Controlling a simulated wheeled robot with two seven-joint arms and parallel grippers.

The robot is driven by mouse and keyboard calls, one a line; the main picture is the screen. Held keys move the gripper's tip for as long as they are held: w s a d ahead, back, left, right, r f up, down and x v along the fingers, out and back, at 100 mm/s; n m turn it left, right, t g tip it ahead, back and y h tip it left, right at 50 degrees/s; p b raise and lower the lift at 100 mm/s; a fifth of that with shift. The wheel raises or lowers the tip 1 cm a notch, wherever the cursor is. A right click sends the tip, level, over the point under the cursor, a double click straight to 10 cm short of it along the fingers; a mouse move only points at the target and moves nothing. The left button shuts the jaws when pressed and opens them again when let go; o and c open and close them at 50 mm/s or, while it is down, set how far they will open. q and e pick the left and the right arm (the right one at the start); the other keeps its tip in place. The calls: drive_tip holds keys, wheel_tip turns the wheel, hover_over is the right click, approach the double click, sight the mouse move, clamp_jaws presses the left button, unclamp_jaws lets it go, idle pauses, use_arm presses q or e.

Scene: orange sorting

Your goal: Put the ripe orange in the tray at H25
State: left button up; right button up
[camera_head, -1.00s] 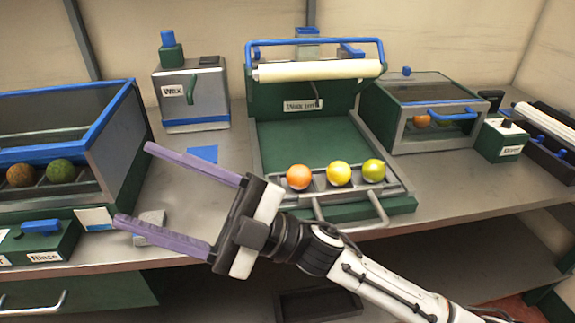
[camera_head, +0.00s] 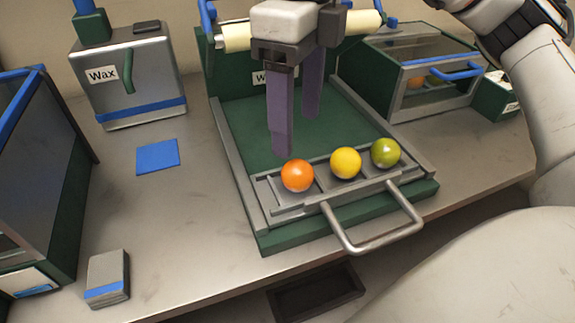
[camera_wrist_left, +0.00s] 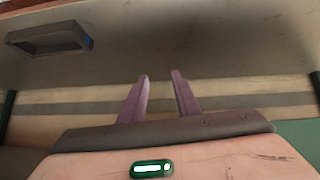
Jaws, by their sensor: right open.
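The ripe orange (camera_head: 297,176) sits at the left of a metal rack, in a row with a yellow fruit (camera_head: 345,163) and a green fruit (camera_head: 385,153). My right gripper (camera_head: 297,132) points down over the green plate, just behind the ripe orange. Its purple fingers are apart, with nothing seen between them; one fingertip appears close to the orange, but I cannot tell if they touch. My left gripper (camera_wrist_left: 161,74) is open and empty in the left wrist view. No H25 label is readable.
A dark tray (camera_head: 316,292) lies below the counter; a dark tray also shows in the left wrist view (camera_wrist_left: 48,40). A Wax box (camera_head: 125,80), blue square (camera_head: 158,156) and small grey block (camera_head: 108,278) are left. A glass-fronted box (camera_head: 430,80) stands right. The front-left counter is mostly clear.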

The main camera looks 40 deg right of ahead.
hover_over(298, 164)
drive_tip(key=f, duration=0.4)
drive_tip(key=shift+s+a+f, duration=0.15)
drive_tip(key=shift+s+f, duration=0.05)
drive_tip(key=shift+s, duration=0.05)
drive_tip(key=shift+w+f+b, duration=0.15)
drive_tip(key=shift+f+b, duration=0.05)
drive_tip(key=shift+f, duration=1.15)
drive_tip(key=shift+w+f+b, duration=0.1)
drive_tip(key=shift+f+b, duration=0.1)
drive_tip(key=shift+f, duration=1.15)
drive_tip(key=c, duration=1.3)
